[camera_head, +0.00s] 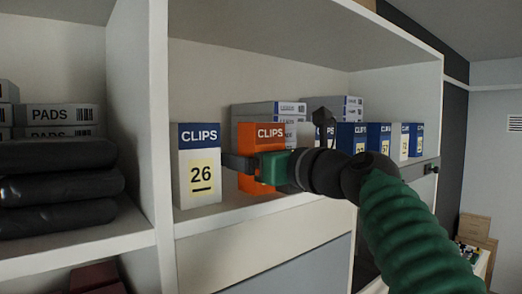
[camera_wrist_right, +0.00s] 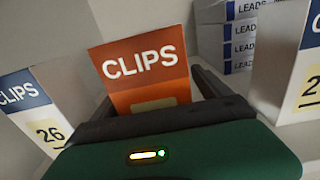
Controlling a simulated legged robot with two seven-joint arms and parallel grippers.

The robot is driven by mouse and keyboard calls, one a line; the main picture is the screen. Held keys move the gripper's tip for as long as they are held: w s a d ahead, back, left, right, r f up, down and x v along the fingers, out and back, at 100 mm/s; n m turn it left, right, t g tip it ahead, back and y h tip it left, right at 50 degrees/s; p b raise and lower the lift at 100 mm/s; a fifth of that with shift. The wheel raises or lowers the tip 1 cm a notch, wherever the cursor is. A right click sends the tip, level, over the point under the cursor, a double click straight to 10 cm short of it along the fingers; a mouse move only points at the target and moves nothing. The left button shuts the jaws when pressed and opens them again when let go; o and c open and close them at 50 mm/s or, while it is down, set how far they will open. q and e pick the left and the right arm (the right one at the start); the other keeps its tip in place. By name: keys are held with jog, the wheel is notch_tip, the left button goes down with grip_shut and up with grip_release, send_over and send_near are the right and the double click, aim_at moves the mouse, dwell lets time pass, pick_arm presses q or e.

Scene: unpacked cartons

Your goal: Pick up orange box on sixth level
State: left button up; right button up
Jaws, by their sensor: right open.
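The orange box (camera_head: 258,132) labelled CLIPS stands upright on a white shelf (camera_head: 255,209), beside a white and blue CLIPS box. My right gripper (camera_head: 260,164) is in front of the orange box, with one dark finger reaching into the gap on its left. In the right wrist view, the orange box (camera_wrist_right: 148,72) stands between the two fingers of the right gripper (camera_wrist_right: 155,90), which is open. The right finger lies along the box's right side. The box's lower part is hidden behind the gripper. My left gripper is not in view.
The white CLIPS box (camera_head: 199,165) marked 26 stands close on the left. Several blue and white boxes (camera_head: 380,138) stand to the right, partly behind my arm. Stacked grey boxes (camera_head: 268,109) sit behind. A shelf divider (camera_head: 140,110) rises at the left.

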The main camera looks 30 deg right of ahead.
jog(key=shift+s, duration=0.55)
jog(key=shift+c, duration=2.6)
jog(key=shift+w+a+f, duration=0.15)
jog(key=shift+w+a, duration=0.05)
jog(key=shift+w, duration=0.5)
jog(key=c, duration=1.2)
jog(key=shift+o, duration=0.2)
